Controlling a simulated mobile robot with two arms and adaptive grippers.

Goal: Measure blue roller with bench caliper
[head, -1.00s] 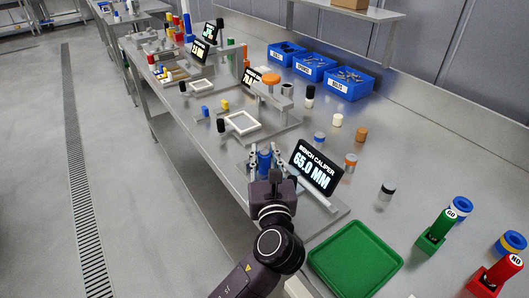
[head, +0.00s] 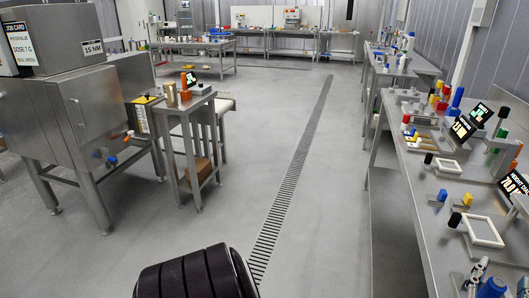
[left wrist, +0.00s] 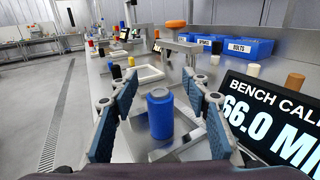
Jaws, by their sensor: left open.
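The blue roller (left wrist: 160,118) stands upright at the bench caliper, between the two spread fingers of my left gripper (left wrist: 163,108). In the left wrist view there is a gap between each finger pad and the roller, and the gripper is open. The bench caliper's black display (left wrist: 270,112) is at the right, cut off by the frame edge, and reads 66.0. The caliper's jaws are mostly hidden behind the fingers. In the head view the roller (head: 492,288) and a finger of my left gripper only just show at the bottom right corner. My right gripper is not in view.
Behind the caliper are a white square frame (left wrist: 149,75), an orange-topped gauge (left wrist: 176,24) and blue bins (left wrist: 250,48). Small cylinders stand on the bench near the display. Left of the bench the floor (head: 310,190) is clear, with a drain grate.

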